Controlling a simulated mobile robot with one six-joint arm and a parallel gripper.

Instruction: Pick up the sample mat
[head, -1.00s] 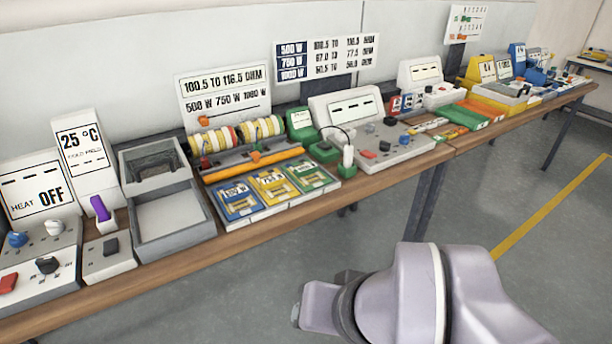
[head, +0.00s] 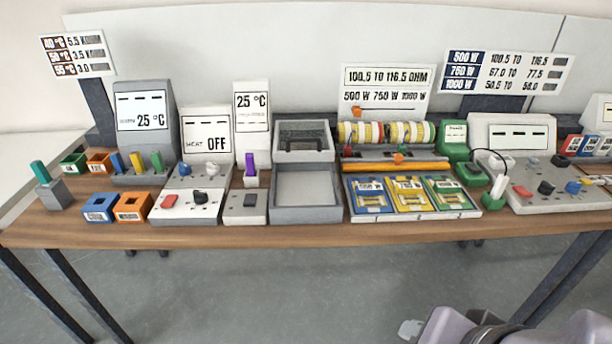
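I cannot pick out one thing that is clearly the sample mat. Flat candidates are the blue card (head: 368,197), the yellow card (head: 409,197) and the green card (head: 451,196), side by side in a pale holder (head: 415,217) right of the table's middle. They carry wattage labels; the blue and yellow ones appear to read 500 W and 750 W. Left of them a grey open tray (head: 306,214) has a plain pale floor. Part of my arm shows at the lower right, in front of the table and apart from these things. I cannot make out my gripper's fingers.
The wooden table (head: 250,234) is crowded. A heater box (head: 190,206) reading OFF and blue and orange bins (head: 132,208) stand left. A grey control console (head: 535,200) stands right. The floor in front is clear.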

